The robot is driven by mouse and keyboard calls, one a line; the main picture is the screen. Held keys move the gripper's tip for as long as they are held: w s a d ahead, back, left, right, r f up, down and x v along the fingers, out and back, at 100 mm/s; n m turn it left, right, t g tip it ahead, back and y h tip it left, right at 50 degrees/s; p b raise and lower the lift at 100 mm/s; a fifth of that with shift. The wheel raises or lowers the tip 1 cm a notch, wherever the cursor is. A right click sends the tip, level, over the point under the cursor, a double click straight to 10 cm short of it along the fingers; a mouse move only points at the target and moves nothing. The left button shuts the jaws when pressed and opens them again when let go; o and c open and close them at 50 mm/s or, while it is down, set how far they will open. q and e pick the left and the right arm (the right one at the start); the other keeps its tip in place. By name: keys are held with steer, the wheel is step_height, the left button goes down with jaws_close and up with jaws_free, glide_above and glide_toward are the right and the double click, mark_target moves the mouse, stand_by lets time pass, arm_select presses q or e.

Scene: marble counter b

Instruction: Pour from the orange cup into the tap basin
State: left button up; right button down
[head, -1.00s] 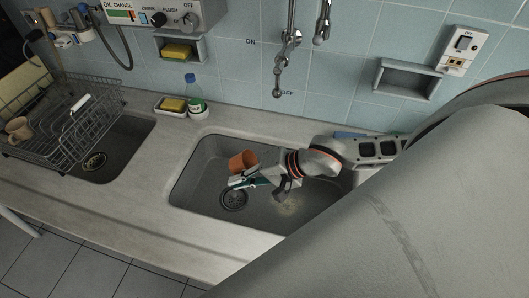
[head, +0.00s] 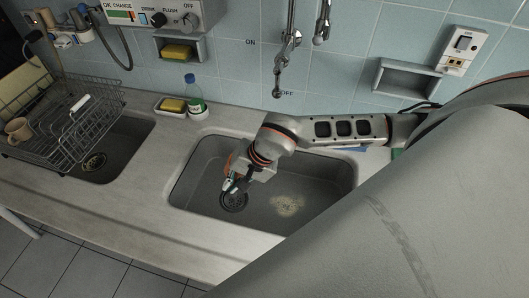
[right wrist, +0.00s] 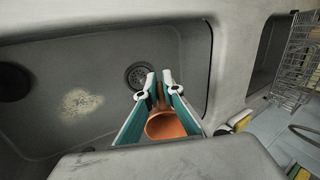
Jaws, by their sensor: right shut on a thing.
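The orange cup (right wrist: 165,127) is between the two fingers of my right gripper (right wrist: 158,84) in the right wrist view. Its round end faces the camera, and no contents can be made out. In the head view, only an edge of the cup (head: 228,162) shows beside my right gripper (head: 231,186), which hides the rest. The gripper is shut on the cup and points down over the left part of the tap basin (head: 325,190), near the drain (head: 234,201). A pale patch (head: 287,204) lies on the basin floor. My left gripper is not in view.
The tap (head: 279,78) hangs from the wall behind the basin. A wire dish rack (head: 68,118) stands over the left sink.

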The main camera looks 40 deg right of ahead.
steer(key=shift+w+a+f+g+h, duration=0.5)
steer(key=shift+w+a+g+h, duration=0.3)
steer(key=shift+g+h, duration=0.2)
steer(key=shift+w+a+f+g+h, duration=0.5)
steer(key=shift+w+a+g+h, duration=0.2)
steer(key=shift+a+g+h, duration=0.25)
